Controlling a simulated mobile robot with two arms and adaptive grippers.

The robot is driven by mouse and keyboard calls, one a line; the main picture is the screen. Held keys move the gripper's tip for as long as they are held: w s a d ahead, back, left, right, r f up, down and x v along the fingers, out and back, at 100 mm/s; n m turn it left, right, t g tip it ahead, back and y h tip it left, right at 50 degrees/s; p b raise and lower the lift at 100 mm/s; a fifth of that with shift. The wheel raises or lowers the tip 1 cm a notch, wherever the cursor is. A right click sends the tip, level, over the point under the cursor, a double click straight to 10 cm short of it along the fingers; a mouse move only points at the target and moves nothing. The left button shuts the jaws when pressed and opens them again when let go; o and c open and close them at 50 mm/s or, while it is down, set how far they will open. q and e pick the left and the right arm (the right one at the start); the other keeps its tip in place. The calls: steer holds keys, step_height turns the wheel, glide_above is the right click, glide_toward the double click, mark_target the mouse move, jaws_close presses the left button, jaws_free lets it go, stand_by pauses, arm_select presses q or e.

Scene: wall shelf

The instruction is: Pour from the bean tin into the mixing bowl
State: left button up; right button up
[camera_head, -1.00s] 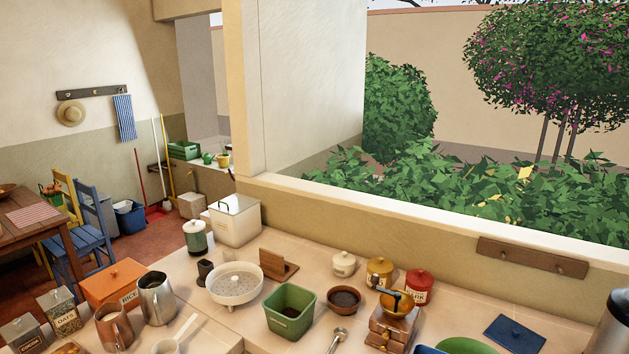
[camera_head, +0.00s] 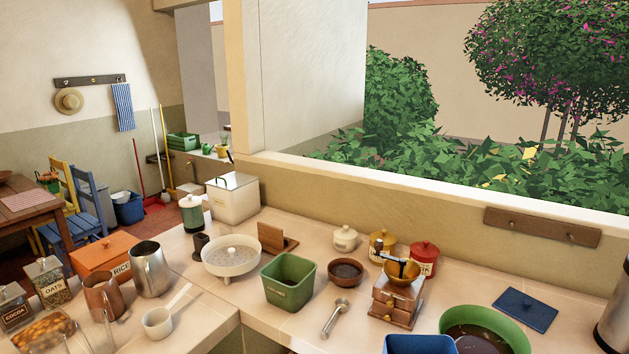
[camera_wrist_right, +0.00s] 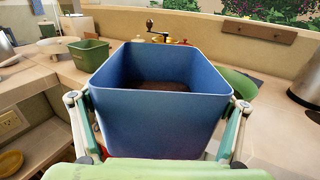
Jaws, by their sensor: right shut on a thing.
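The blue bean tin (camera_wrist_right: 150,125) fills the middle of the right wrist view, upright and open at the top, with dark brown contents inside. My right gripper (camera_wrist_right: 157,104) is shut on it, one finger on each side. The tin's blue rim (camera_head: 418,345) also shows at the bottom edge of the head view. The green mixing bowl (camera_head: 515,335) is just right of the tin, with a dark interior that I cannot make out clearly. In the wrist view the bowl (camera_wrist_right: 240,82) is partly hidden behind the tin. My left gripper is not in view.
A metal canister (camera_head: 614,325) stands at the far right.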

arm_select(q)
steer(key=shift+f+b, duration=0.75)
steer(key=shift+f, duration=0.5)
